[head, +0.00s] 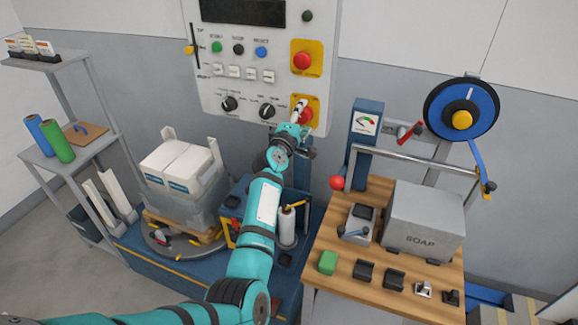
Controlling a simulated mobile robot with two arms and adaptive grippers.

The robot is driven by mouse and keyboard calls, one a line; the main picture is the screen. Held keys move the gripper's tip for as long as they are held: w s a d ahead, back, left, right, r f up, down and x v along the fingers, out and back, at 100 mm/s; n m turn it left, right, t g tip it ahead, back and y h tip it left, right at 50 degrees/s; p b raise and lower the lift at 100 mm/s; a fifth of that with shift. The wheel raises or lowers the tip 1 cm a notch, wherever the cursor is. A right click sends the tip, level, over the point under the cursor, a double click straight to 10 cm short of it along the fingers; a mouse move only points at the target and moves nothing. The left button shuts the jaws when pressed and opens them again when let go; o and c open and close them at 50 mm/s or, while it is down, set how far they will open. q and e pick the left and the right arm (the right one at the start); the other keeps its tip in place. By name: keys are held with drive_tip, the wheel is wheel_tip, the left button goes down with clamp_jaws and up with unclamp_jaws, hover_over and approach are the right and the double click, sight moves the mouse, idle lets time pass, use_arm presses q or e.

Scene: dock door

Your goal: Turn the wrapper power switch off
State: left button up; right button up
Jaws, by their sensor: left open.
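The control panel (262,95) of the wrapper hangs on the wall at the top middle. A red rotary switch (306,115) on a yellow plate (314,101) sits at its lower right, which looks like the power switch. My left gripper (299,112) is open and right at this switch, covering part of it. I cannot tell whether its fingers touch the handle. The switch's position is hard to read behind the gripper. My right gripper does not show.
A red emergency button (303,61) sits above the switch, and two black knobs (267,111) are to its left. Below are a wrapped pallet of boxes (185,170) and a wooden bench (335,284) with a SOAP box (423,222). A strap reel (462,108) stands right.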

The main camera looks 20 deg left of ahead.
use_arm(q)
drive_tip(key=m, duration=0.1)
drive_tip(key=m+b, duration=0.1)
drive_tip(key=m, duration=0.1)
drive_tip(key=shift+f, duration=0.25)
drive_tip(key=m+b, duration=0.2)
drive_tip(key=m, duration=0.3)
drive_tip(key=shift+f+m, duration=0.1)
drive_tip(key=shift+m, duration=0.2)
drive_tip(key=m, duration=0.3)
drive_tip(key=shift+a+b, duration=0.1)
drive_tip(key=shift+b, duration=0.3)
drive_tip(key=m, duration=0.5)
drive_tip(key=shift+a+m+b, duration=0.1)
drive_tip(key=shift+m+b, duration=0.2)
drive_tip(key=s+m+b, duration=0.1)
drive_tip(key=s+b, duration=0.3)
drive_tip(key=s, duration=1.3)
drive_tip(key=s+f+g, duration=0.2)
drive_tip(key=f+g, duration=0.1)
drive_tip(key=f, duration=1.4)
drive_tip(key=s+f+g+p, duration=0.1)
drive_tip(key=s+f+g, duration=0.1)
drive_tip(key=f, duration=1.5)
drive_tip(key=shift+a+f+m+g, duration=0.2)
drive_tip(key=shift+a+m+g, duration=0.15)
drive_tip(key=shift+g, duration=0.45)
